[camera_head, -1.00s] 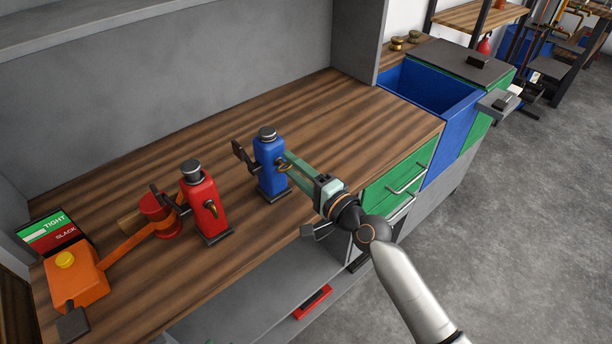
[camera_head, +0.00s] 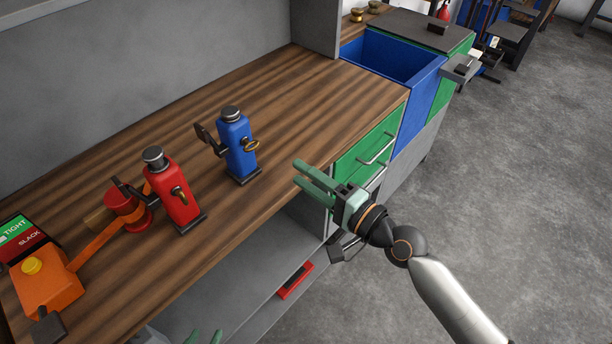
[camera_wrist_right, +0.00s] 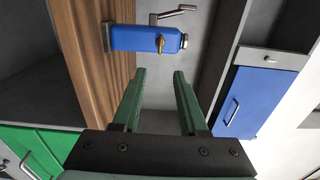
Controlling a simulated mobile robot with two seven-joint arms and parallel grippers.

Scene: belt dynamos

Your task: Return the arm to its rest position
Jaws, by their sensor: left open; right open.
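My right gripper (camera_head: 299,173) is open and empty in the head view, just off the bench's front edge and to the right of the blue dynamo (camera_head: 236,148). The blue dynamo stands upright on the wooden bench, with a brass handle on its side. In the right wrist view the open green fingers (camera_wrist_right: 158,75) have nothing between them, and the blue dynamo (camera_wrist_right: 145,38) lies beyond their tips, apart from them. Only the green fingertips of my left gripper (camera_head: 204,338) show at the bottom edge of the head view; the rest is out of frame.
A red dynamo (camera_head: 173,190) stands left of the blue one, near an orange belt unit (camera_head: 47,285) and a TIGHT/SLACK sign (camera_head: 22,238). Green drawers (camera_head: 368,155) and a blue bin (camera_head: 400,62) are at the right. The floor (camera_head: 520,180) at right is clear.

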